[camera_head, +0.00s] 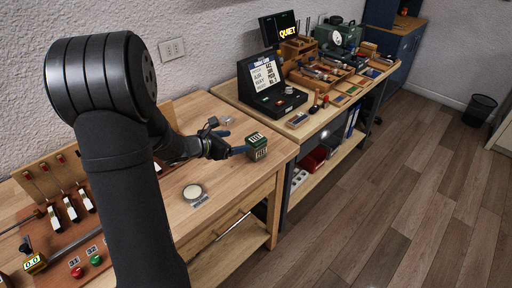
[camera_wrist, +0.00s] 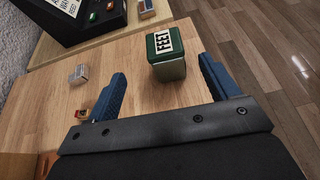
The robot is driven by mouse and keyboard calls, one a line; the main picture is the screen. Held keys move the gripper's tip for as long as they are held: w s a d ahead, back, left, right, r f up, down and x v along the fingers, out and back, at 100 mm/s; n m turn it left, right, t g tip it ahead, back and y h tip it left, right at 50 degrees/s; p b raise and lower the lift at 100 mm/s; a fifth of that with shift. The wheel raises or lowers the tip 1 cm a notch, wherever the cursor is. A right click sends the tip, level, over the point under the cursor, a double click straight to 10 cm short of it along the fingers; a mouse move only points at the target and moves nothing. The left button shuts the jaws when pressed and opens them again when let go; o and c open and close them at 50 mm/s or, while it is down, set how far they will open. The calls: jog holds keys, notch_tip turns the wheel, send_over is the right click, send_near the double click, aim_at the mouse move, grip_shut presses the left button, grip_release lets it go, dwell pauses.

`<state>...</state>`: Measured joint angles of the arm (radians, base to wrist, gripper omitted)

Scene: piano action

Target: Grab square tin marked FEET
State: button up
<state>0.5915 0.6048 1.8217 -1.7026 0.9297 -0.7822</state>
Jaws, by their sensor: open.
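The square tin marked FEET (camera_wrist: 169,69) is dark green with a white label on its lid. In the wrist view it stands upright on the wooden bench, just beyond my gripper (camera_wrist: 160,83), close to the right finger. The left blue finger is well apart from it. My gripper is open and empty. In the head view the tin (camera_head: 257,147) stands near the bench's far right corner, and my gripper (camera_head: 240,148) reaches toward it from the left. The gap between finger and tin is hard to judge there.
The wooden bench (camera_head: 222,205) is clear around the tin, with its edge close on the right. A small block (camera_wrist: 79,74) lies left of the tin in the wrist view. A round pale disc (camera_head: 193,192) lies nearer. A black console (camera_head: 270,88) stands on the adjoining bench.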

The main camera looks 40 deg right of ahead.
aim_at(252, 140)
jog(key=x, duration=0.5)
jog(key=shift+d+f, duration=0.15)
jog(key=shift+d, duration=0.2)
jog(key=x, duration=0.5)
jog(key=shift+s+f, duration=0.3)
jog(key=c, duration=1.2)
jog(key=shift+r, duration=0.1)
jog(key=shift+c, duration=0.2)
